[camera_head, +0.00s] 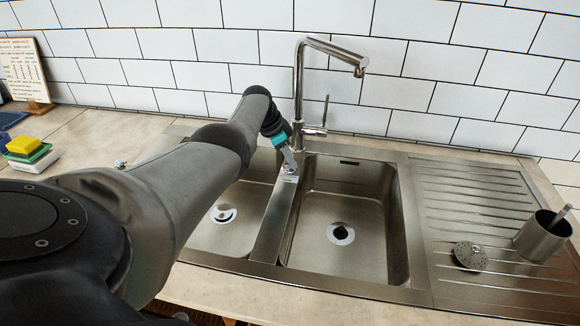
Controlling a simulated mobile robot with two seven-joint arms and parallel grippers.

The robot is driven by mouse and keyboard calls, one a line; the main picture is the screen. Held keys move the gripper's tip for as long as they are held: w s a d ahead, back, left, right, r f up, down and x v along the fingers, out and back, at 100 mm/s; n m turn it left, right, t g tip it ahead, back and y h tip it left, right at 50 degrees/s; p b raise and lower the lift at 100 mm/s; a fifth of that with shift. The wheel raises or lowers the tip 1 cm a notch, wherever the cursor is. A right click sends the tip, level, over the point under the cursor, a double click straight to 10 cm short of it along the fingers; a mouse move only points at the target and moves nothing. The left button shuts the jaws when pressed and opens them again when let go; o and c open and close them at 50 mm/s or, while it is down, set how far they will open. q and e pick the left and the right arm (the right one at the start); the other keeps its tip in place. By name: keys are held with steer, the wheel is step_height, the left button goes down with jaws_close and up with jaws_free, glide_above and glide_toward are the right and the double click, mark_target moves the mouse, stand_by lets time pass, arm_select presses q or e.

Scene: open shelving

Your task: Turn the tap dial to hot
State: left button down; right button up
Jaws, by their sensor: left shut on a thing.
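A chrome tap (299,85) stands behind the double sink, with its spout bent to the right and a thin upright lever (325,110) on its right side. My left arm reaches in from the left to the back of the sink. My left gripper (289,166) points down, with its fingers shut on a small metal dial (290,170) at the back end of the divider between the basins, just in front of the tap's base. The fingers hide most of the dial, so its setting cannot be told. My right gripper is not in view.
The right basin (345,215) is empty; my arm partly covers the left basin (228,205). On the ribbed drainboard (470,195) stand a metal cup (541,240) and a round strainer (470,256). Sponges (24,146) and a recipe board (24,72) are at the far left.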

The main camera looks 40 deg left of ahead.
arm_select(q)
steer(key=shift+m+b, duration=0.35)
steer(key=shift+m, duration=0.05)
steer(key=c, duration=0.9)
jaws_free()
steer(key=shift+r, duration=0.1)
steer(key=shift+s+a+r+p, duration=0.1)
steer(key=shift+s+r+p, duration=0.05)
steer(key=shift+r+p, duration=0.45)
steer(key=p+v, duration=0.5)
steer(key=v, duration=0.8)
steer(key=shift+s+a+r+p, duration=0.1)
steer(key=shift+a+r+p, duration=0.15)
steer(key=shift+r+p, duration=0.1)
